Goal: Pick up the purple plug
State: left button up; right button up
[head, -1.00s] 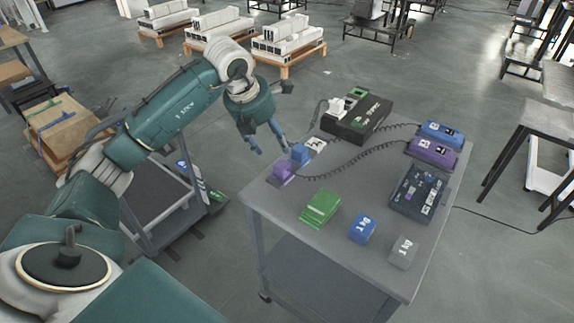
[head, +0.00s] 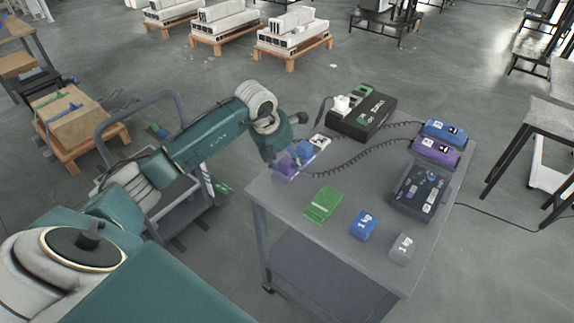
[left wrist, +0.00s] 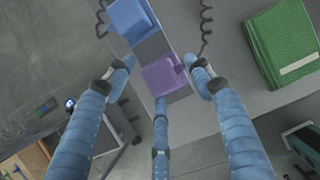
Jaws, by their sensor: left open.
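The purple plug (head: 284,168) sits at the left corner of the grey cart top, at the near end of a short row. In the left wrist view the purple plug (left wrist: 163,78) lies between the fingertips. My left gripper (head: 278,158) is over the cart's left edge, close to the purple plug and partly overlapping it. In the left wrist view my left gripper (left wrist: 162,72) is open, with fingers on either side of the purple plug and one below it. I cannot tell whether they touch it. My right gripper is not in view.
A blue plug (head: 304,150) stands right beside the purple one. A green block (head: 323,204), a blue weight (head: 363,225) and a grey weight (head: 402,247) stand on the cart. A black box (head: 361,112), coiled cables and a purple device (head: 436,151) lie farther back.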

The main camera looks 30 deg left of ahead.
aim_at(286, 162)
pick_arm(q)
jog(key=shift+s, duration=0.1)
jog(key=c, duration=0.9)
jog(key=shift+r, duration=0.15)
jog(key=shift+w+r, duration=0.2)
jog(key=shift+r, duration=0.2)
jog(key=shift+c, duration=1.1)
notch_tip(286, 162, up, 19)
jog(key=shift+s+b, duration=0.1)
jog(key=shift+b, duration=1.1)
jog(key=shift+c, duration=0.8)
